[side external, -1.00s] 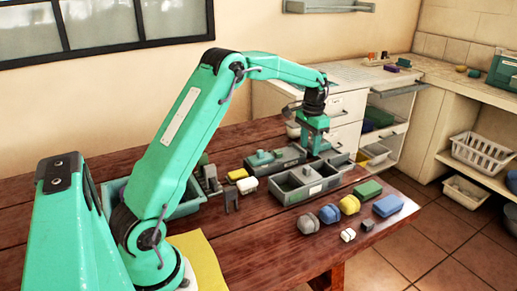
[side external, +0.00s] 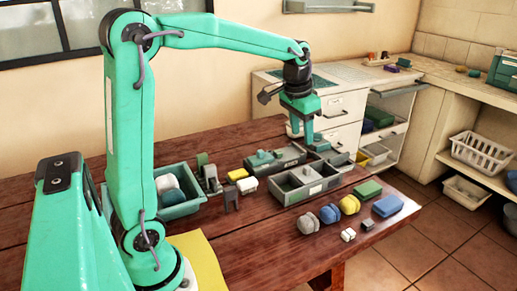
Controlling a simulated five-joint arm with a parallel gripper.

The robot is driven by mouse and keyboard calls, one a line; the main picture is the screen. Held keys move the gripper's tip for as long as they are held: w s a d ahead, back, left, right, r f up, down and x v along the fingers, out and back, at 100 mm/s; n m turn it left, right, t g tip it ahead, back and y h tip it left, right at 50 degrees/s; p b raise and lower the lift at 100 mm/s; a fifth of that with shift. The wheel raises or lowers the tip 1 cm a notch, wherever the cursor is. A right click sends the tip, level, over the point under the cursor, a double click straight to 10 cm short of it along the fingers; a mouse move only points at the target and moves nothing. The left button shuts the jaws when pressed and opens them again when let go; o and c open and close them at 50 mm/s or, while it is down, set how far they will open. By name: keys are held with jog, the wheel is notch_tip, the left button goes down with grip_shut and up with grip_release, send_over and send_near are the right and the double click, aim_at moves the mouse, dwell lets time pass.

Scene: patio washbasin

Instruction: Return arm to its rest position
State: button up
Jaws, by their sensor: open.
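My gripper (side external: 301,136) points downward above the far right part of the wooden table. It is open, and I see nothing held between its fingers. Below and in front of it is a grey lidded box (side external: 275,158). A grey divided tray (side external: 306,184) lies nearer the camera. My arm's upper link stands nearly upright, and the forearm reaches out to the right, almost level. Exact clearance between the fingertips and the things behind them cannot be told.
A grey-green bin (side external: 181,211) with rounded items stands close to my arm. Yellow and white blocks (side external: 237,174) lie mid-table. Several coloured pieces, including a blue block (side external: 388,206), lie near the right edge. A yellow sheet (side external: 201,258) lies by my base. The air above the table is free.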

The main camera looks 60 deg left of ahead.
jog(key=s+d+t, duration=0.1)
jog(key=s+d, duration=0.1)
jog(key=s, duration=0.4)
jog(key=s+d+t, duration=0.1)
jog(key=s+d, duration=0.2)
jog(key=s, duration=0.4)
jog(key=s+d+f+t, duration=0.1)
jog(key=s+d, duration=0.1)
jog(key=s, duration=0.5)
jog(key=shift+d, duration=0.4)
